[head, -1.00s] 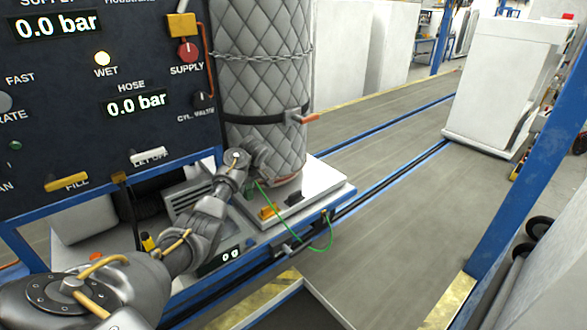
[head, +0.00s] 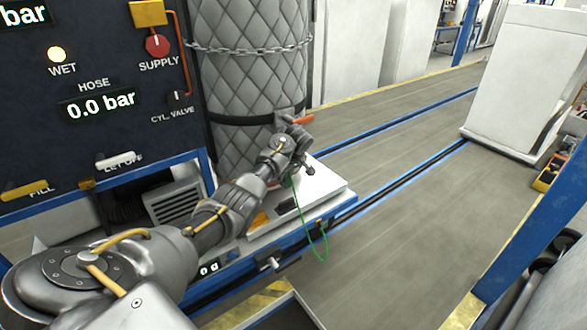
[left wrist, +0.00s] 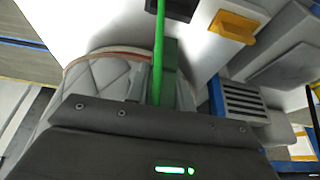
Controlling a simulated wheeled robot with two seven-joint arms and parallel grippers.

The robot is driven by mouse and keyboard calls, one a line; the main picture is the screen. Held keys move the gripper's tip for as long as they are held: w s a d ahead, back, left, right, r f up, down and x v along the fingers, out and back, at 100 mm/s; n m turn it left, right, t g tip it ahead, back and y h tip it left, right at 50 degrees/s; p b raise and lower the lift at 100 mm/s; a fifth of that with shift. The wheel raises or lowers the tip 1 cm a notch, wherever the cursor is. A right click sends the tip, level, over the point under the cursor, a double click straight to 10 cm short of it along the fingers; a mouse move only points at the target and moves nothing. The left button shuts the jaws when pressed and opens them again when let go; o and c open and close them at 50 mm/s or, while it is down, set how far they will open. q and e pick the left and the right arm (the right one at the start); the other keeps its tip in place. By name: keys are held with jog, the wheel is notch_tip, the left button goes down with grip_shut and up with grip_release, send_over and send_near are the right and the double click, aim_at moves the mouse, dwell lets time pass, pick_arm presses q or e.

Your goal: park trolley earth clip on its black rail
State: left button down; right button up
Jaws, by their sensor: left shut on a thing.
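My left gripper (head: 292,170) is shut on the green earth clip (head: 290,182), in front of the quilted cylinder and above the white platform (head: 325,183). The clip is small and partly hidden by the gripper. A green cable (head: 318,236) hangs from it in a loop past the platform's front edge. My right gripper is not in view.
The quilted grey cylinder (head: 245,90) stands close behind my gripper, with a chain and an orange-handled strap (head: 299,119). A yellow block (head: 260,219) sits beside the black one. A control panel (head: 90,130) is at left.

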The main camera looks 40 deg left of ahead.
aim_at(286, 181)
pick_arm(q)
jog(key=shift+s+r, duration=0.4)
jog(key=shift+d, duration=0.15)
jog(key=shift+d+f+p, duration=0.1)
jog(key=shift+f+p, duration=0.05)
jog(key=shift+p, duration=0.35)
notch_tip(286, 181, down, 3)
jog(key=shift+r+b, duration=0.1)
jog(key=shift+b, duration=0.7)
jog(key=shift+f+b, duration=0.45)
jog(key=shift+f, duration=0.3)
jog(key=shift+f+b, duration=0.55)
jog(key=shift+f, duration=0.35)
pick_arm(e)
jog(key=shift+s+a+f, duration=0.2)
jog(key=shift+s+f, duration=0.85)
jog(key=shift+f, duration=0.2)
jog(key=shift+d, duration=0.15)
pick_arm(q)
jog(key=shift+p, duration=0.55)
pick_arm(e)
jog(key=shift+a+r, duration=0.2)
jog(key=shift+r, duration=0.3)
